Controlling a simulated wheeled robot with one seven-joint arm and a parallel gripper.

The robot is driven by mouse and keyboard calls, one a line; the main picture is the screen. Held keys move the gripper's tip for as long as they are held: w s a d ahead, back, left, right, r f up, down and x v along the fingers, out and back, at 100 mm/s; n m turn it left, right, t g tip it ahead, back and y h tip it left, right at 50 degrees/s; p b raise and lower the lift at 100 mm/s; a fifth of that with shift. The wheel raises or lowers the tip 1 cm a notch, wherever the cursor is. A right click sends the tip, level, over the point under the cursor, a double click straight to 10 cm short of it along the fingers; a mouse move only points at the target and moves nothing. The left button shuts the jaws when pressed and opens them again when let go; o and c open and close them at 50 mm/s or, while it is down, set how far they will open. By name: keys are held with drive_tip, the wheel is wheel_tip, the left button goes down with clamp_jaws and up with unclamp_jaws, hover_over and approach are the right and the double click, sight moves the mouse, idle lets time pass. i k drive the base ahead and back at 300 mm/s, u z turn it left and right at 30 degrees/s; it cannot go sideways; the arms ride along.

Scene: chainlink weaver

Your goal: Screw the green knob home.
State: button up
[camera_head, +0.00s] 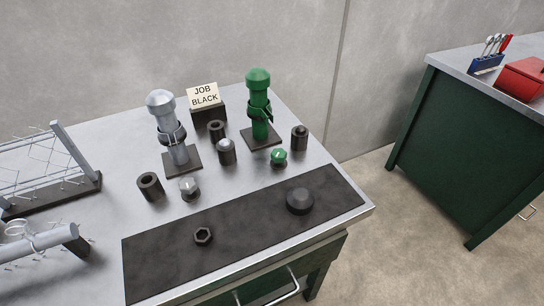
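A small green knob (279,155) with a pale mark on top sits low on the steel bench, in front of the green post (259,100). Its underside is hidden, so I cannot tell how far it is screwed down. A similar grey knob (189,187) sits in front of a grey post (165,122). My gripper is not in view.
Black cylinders (150,186) stand around both posts. A sign (203,96) reads "JOB BLACK". A dark mat (250,241) along the front holds a hex piece (203,236) and a round black piece (300,200). A wire rack (50,170) stands at left.

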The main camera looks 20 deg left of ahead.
sight(278, 155)
drive_tip(key=u, duration=1.1)
